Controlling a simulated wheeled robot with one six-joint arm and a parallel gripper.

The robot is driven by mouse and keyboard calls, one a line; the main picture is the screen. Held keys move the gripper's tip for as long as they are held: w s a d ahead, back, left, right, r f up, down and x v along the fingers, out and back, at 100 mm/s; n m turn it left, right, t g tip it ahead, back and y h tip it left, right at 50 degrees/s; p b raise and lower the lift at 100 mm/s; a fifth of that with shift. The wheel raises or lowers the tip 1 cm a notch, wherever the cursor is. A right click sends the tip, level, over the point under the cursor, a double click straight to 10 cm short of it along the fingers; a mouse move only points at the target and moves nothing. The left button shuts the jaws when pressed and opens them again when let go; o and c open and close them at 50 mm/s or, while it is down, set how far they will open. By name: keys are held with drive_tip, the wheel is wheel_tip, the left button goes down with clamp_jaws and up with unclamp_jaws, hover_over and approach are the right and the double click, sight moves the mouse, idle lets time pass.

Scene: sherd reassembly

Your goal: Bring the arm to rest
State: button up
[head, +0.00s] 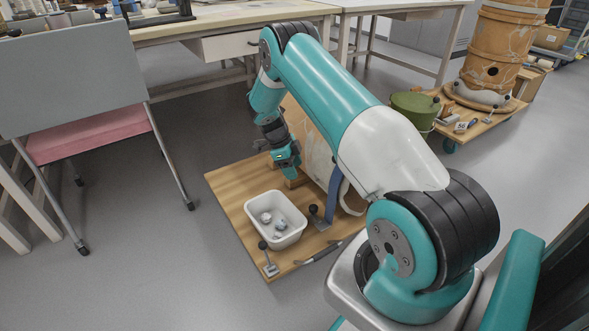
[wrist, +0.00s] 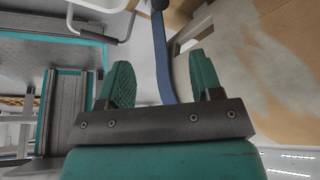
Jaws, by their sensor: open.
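My gripper (head: 289,170) hangs low over the wooden board, close to the left side of a large pale and brown vessel (head: 313,150) that my arm mostly hides. In the wrist view my gripper (wrist: 162,78) is open, with two teal fingers apart and nothing held between them. A blue strap (wrist: 163,62) shows beyond the gap. The vessel's brown wall with a pale patch (wrist: 275,55) fills the right of that view. It is unclear whether a finger touches it. My arm reaches forward, bent down at the elbow.
The wooden board (head: 232,190) carries a white tub (head: 252,209) with a few pale pieces and black-knobbed clamps (head: 268,262). A pink-seated chair (head: 90,140) stands left. A table (head: 215,25) is behind. A green bin (head: 413,108) and second brown vessel (head: 497,55) stand right.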

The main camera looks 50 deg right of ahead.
idle(0.3)
drive_tip(key=w+a+r+n+t+y, duration=0.1)
drive_tip(key=w+a+r+n+t, duration=0.1)
drive_tip(key=a+r+n, duration=1)
drive_tip(key=s+a+r+n+t+y, duration=0.1)
drive_tip(key=s+a+r+n, duration=0.35)
drive_tip(key=a+r, duration=0.25)
drive_tip(key=s+a+r+n+t+y, duration=0.1)
drive_tip(key=s+a+r+n, duration=0.2)
drive_tip(key=a+r+n, duration=0.3)
drive_tip(key=s+a+r+n+y, duration=0.1)
drive_tip(key=s+a+r+n, duration=0.3)
drive_tip(key=s, duration=0.3)
drive_tip(key=s+a+r+n+y+p, duration=0.1)
drive_tip(key=s+a+n, duration=0.4)
drive_tip(key=s, duration=0.1)
drive_tip(key=s+a+r+n+y, duration=0.1)
drive_tip(key=s+a+r+n, duration=0.3)
drive_tip(key=s, duration=0.3)
wheel_tip(320, 180, up, 37)
drive_tip(key=s+n+p, duration=0.1)
drive_tip(key=p, duration=3.7)
drive_tip(key=shift+a, duration=0.15)
drive_tip(key=shift+r, duration=0.1)
